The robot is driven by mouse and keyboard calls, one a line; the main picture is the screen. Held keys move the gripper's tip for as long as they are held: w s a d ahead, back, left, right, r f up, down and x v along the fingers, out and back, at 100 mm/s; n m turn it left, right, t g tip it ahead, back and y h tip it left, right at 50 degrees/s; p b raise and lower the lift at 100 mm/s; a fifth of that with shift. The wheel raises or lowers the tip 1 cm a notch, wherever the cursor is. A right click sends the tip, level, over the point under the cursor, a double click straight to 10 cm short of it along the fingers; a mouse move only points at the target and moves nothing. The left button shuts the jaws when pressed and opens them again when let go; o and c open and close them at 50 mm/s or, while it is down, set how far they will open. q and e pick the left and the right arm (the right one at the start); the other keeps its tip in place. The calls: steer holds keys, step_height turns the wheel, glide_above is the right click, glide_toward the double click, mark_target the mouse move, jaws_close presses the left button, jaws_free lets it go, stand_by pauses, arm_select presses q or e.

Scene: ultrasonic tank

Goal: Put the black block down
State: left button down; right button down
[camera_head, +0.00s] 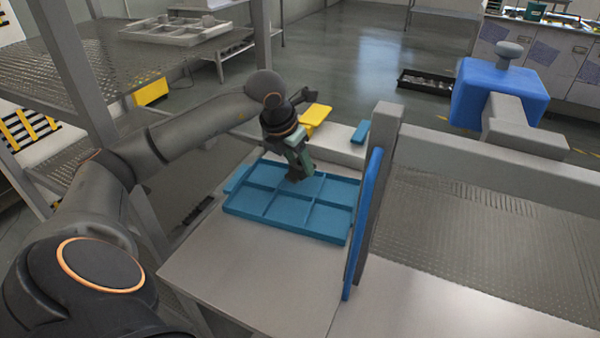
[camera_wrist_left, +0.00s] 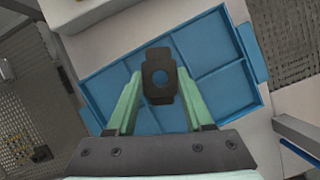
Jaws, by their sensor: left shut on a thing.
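My left gripper (camera_head: 299,164), with pale green fingers, points down over the blue compartment tray (camera_head: 282,231). It is shut on the black block (camera_head: 295,176). In the left wrist view the black block (camera_wrist_left: 160,62) sits between the two fingertips (camera_wrist_left: 159,88) and shows a round hole in its middle. The tray's dividers and compartments (camera_wrist_left: 208,45) lie behind the block there. The compartments that show look empty. I cannot tell whether the block touches the tray or hangs just above it. My right gripper is not in view.
The tray lies on a pale bench (camera_head: 255,277). A blue-edged upright panel (camera_head: 365,215) stands close to the tray's right side, beside a textured metal surface (camera_head: 480,230). A yellow piece (camera_head: 316,114) lies behind the tray. Bare bench is in front.

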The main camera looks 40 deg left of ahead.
mark_target(300, 174)
arm_select(q)
steer(key=shift+w+a+f, duration=0.15)
steer(key=shift+w+f, duration=0.2)
steer(key=shift+w+a+f, duration=0.1)
steer(key=shift+w+f, duration=0.05)
steer(key=shift+f, duration=1.5)
steer(key=shift+f, duration=0.2)
steer(key=c, duration=0.6)
jaws_free()
